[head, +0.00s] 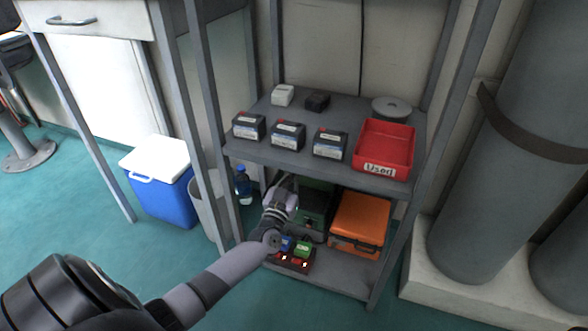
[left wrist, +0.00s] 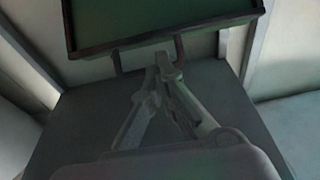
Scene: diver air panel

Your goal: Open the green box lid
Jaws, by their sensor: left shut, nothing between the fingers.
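The green box (head: 313,214) stands on the lower shelf of the grey rack, partly hidden by the upper shelf and my left arm. In the left wrist view a green panel with a dark rim (left wrist: 160,22) fills the top; I cannot tell whether its lid is raised. Two short dark bars hang from its near rim. My left gripper (left wrist: 167,67) is shut and empty, its fingertips between these bars, close to the rim; contact is unclear. In the head view my left gripper (head: 287,184) is at the box's left side, its fingertips hard to make out. My right gripper is not in view.
An orange case (head: 361,220) stands right of the green box. A charger with red lights (head: 292,262) sits in front, under my left wrist. The upper shelf (head: 270,158) overhangs, holding several battery packs and a red bin (head: 385,146). A bottle (head: 243,185) is left.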

